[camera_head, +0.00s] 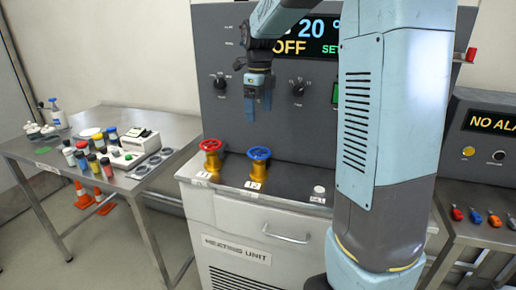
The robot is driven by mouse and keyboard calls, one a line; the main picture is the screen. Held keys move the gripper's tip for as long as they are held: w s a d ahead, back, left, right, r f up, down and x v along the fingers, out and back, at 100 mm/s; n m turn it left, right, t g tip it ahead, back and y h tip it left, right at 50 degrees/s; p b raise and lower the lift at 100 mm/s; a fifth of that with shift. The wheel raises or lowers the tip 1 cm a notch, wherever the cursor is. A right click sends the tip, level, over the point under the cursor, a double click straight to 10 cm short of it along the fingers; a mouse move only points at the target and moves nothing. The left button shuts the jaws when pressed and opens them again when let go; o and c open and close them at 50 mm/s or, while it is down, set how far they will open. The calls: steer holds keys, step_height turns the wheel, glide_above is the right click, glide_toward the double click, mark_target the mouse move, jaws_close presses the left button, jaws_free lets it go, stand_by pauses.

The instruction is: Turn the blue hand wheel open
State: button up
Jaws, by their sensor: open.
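The blue hand wheel (259,153) sits on top of a brass-coloured valve body (257,171) on the ledge of the heating unit. A red hand wheel (210,145) on a similar valve stands to its left. My gripper (258,112) hangs above the blue wheel, pointing down, with nothing between its fingers. It appears in front of the grey panel, apart from the wheel. The whole rim of the blue wheel shows, and nothing touches it.
The heating unit's panel has knobs (298,90) and a display reading OFF (289,47), partly hidden by my arm. A steel table (85,175) with bottles and jars stands at left. Orange cones (104,203) are beneath it. Another console (490,125) is at right.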

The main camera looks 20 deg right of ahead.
mark_target(259, 151)
step_height(259, 151, down, 14)
steer(key=shift+r, duration=0.1)
stand_by(0.5)
steer(key=c, duration=0.9)
